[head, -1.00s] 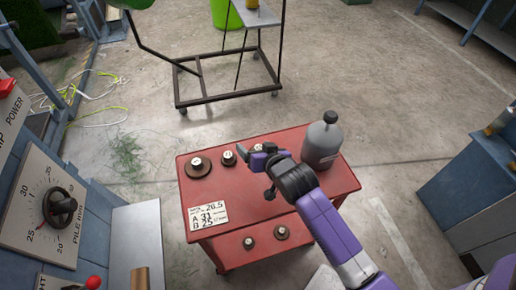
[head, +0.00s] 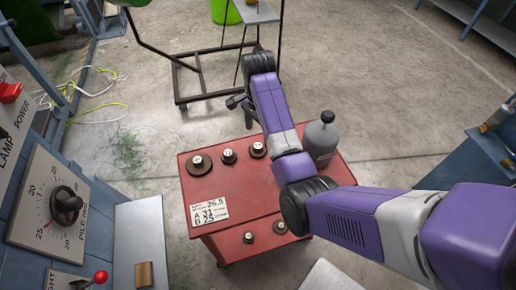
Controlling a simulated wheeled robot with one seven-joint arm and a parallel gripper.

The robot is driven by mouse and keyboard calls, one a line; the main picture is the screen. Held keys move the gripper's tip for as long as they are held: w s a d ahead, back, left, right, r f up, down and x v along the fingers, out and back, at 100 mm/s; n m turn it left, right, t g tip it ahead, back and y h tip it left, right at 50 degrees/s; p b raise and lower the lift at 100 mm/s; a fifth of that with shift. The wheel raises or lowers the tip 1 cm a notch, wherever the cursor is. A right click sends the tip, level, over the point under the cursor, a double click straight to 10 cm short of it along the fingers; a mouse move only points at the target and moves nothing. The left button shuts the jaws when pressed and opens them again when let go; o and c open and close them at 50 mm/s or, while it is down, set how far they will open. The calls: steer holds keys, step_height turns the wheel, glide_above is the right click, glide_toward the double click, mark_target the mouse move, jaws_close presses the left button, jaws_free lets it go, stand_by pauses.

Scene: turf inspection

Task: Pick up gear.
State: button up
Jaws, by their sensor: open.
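Three dark brown round gears with pale labelled hubs stand in a row along the far edge of the red cart top: a left one (head: 199,164), a middle one (head: 228,156) and a right one (head: 258,150). Two smaller ones sit on the lower front ledge, a left one (head: 249,238) and a right one (head: 279,227). The label marks are too small to read surely. My gripper (head: 247,112) is open, mostly hidden behind my arm, and shows as dark parts just beyond the middle and right gears. It appears empty and apart from them.
The red cart (head: 240,207) carries a white card (head: 209,211) reading 26.5, A 31, B 25, and a grey bottle (head: 321,140) at its right. A dark metal frame trolley (head: 190,98) stands behind. A dial panel (head: 45,200) borders the left.

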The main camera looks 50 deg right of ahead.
mark_target(258, 146)
steer(key=f, duration=0.3)
steer(key=f+p, duration=0.1)
steer(key=f, duration=0.3)
steer(key=shift+s+a+f, duration=0.1)
steer(key=shift+a+f, duration=0.1)
steer(key=c, duration=1.6)
